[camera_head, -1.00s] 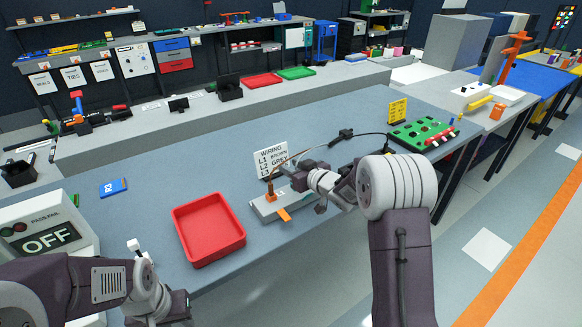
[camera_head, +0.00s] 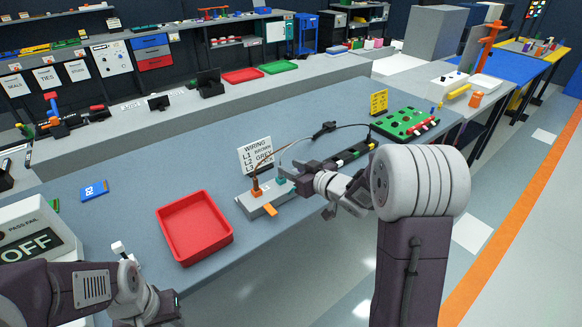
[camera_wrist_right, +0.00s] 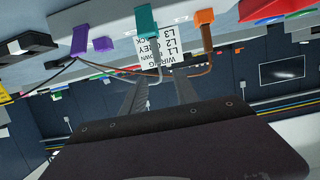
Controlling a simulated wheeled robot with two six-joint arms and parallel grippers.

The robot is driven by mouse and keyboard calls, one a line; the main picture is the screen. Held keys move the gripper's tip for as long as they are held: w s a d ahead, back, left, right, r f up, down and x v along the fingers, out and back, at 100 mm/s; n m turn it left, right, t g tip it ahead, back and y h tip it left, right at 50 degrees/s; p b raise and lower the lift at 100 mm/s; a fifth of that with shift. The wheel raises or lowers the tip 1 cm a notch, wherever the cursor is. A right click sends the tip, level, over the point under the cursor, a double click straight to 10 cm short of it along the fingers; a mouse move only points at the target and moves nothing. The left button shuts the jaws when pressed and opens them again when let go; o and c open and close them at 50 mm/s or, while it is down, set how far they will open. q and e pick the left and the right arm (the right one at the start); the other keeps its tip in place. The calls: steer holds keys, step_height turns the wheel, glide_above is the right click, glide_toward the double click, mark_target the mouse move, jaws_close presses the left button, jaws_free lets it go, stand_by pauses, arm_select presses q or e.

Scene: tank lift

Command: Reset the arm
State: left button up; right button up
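My right gripper (camera_head: 298,172) is just right of a grey connector block (camera_head: 258,207) on the bench. In the right wrist view its two fingers (camera_wrist_right: 160,95) are apart with nothing gripped between them; a pale wire passes beyond them. The block carries an orange plug (camera_head: 257,188) with a brown wire and a teal plug (camera_head: 282,185); both also show in the wrist view, the teal one (camera_wrist_right: 147,20) beside the orange one (camera_wrist_right: 205,32). An orange tab (camera_head: 271,211) sticks out in front.
A red tray (camera_head: 194,228) lies left of the block. A wiring card (camera_head: 256,155) stands behind it. A dark strip (camera_head: 355,154) and a green board (camera_head: 405,122) lie to the right. The bench middle behind the tray is clear.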

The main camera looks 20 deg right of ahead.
steer(key=s+a+r+p, duration=0.2)
steer(key=a+r+p, duration=0.15)
steer(key=a, duration=0.25)
steer(key=s+d+f+m+g+h, duration=0.2)
steer(key=s+f+g, duration=0.4)
steer(key=s, duration=0.6)
steer(key=s+d+f+m+g+h, duration=0.2)
steer(key=s+f+g, duration=0.4)
steer(key=s, duration=0.7)
step_height(320, 180, down, 2)
steer(key=shift+f+g+h, duration=0.15)
steer(key=shift+g+h, duration=0.15)
steer(key=shift+h, duration=0.1)
steer(key=shift+d, duration=0.15)
